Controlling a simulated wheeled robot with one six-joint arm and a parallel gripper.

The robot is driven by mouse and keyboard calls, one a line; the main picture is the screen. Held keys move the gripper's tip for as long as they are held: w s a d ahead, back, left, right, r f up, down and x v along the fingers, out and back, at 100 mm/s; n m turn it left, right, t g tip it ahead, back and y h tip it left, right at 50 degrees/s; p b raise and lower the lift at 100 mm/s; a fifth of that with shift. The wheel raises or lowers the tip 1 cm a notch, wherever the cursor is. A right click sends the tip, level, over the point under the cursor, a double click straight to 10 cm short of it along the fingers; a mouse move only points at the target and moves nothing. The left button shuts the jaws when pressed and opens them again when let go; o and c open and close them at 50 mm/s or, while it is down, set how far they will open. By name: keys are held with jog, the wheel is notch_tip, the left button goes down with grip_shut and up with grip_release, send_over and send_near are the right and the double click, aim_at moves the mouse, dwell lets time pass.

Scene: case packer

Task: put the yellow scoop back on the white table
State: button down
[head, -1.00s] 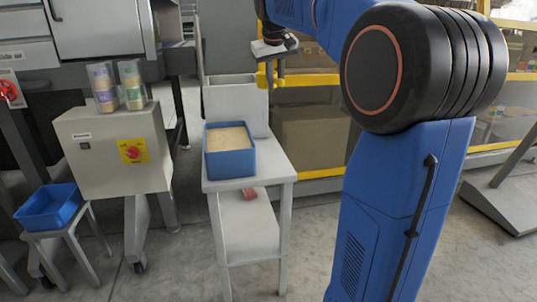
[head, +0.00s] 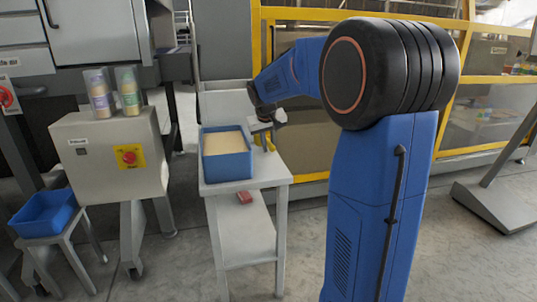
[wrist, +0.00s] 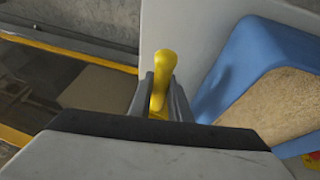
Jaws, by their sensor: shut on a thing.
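The yellow scoop (wrist: 163,62) is between the two fingers of my gripper (wrist: 161,88) in the wrist view. Its handle points up the picture; its lower part is hidden by the gripper. In the head view my gripper (head: 266,138) is at the right edge of the white table (head: 268,177), just right of the blue bin, with a bit of yellow showing there. The table's pale top (wrist: 190,32) shows behind the scoop in the wrist view. I cannot tell whether the scoop touches the table.
A blue bin (head: 228,170) of tan grain stands on the table, close right of my gripper in the wrist view (wrist: 232,68). A red block (head: 244,197) lies on the lower shelf. Left are a grey control box (head: 105,165) and another blue bin (head: 46,215). A yellow-framed fence (head: 258,60) stands behind.

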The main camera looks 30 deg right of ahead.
jog(key=shift+f, duration=1.85)
jog(key=c, duration=1.7)
grip_release()
jog(key=shift+f, duration=0.1)
jog(key=shift+o, duration=0.2)
jog(key=v, duration=1.2)
jog(key=s+a+f+n+y, duration=0.1)
jog(key=s+a+f, duration=0.3)
jog(key=s, duration=0.8)
jog(key=s+a+f+y, duration=0.1)
jog(key=s+a+f, duration=0.3)
jog(key=s, duration=0.7)
jog(key=s+a+f+n+y, duration=0.1)
jog(key=s+a+f, duration=0.4)
jog(key=s, duration=0.7)
jog(key=shift+s+a+n+t, duration=0.3)
jog(key=shift+s+a+t, duration=0.1)
jog(key=shift+a, duration=0.75)
